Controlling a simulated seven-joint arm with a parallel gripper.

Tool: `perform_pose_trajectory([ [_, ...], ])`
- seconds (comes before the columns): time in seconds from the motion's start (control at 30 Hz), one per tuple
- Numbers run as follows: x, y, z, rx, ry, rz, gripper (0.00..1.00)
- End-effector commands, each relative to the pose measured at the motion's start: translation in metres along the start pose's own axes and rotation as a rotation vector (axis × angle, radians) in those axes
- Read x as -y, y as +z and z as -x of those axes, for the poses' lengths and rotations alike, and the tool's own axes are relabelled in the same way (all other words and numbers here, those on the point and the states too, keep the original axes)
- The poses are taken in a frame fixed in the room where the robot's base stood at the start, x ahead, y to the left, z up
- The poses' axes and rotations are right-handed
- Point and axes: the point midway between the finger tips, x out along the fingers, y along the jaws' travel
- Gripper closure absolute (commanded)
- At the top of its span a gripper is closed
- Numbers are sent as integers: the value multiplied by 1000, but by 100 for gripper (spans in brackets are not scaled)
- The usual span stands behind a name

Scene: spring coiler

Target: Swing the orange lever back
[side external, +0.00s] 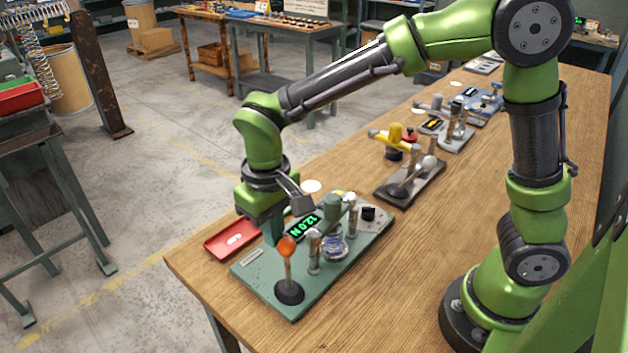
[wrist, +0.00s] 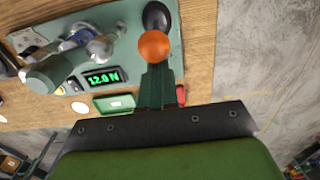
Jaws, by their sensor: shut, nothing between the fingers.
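The orange lever has a round orange knob (side external: 287,246) on a thin metal stem above a black base (side external: 289,292), at the front corner of the green coiler plate (side external: 262,288). It stands nearly upright. My gripper (side external: 273,240) points down just behind and left of the knob in the side view. In the wrist view the dark green fingers (wrist: 160,80) are together and empty, their tips right at the orange knob (wrist: 155,46). Whether they touch it I cannot tell. A display (wrist: 104,79) on the plate reads 12.0 N.
Metal posts (side external: 314,252) and a coil part (side external: 335,246) stand on the plate close to the lever. A red tray (side external: 232,240) lies at the table's left edge. A grey device with a yellow lever (side external: 393,137) stands farther back. Bare wood lies to the right.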

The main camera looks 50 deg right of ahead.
Motion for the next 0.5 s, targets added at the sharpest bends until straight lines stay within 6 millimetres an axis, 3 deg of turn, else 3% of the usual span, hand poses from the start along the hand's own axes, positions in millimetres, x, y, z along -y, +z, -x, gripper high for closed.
perform_pose_trajectory([
  [0.27, 0, 3, 0, 0, 0, 0, 100],
  [0.5, 0, 18, -1, 1, 0, 0, 100],
])
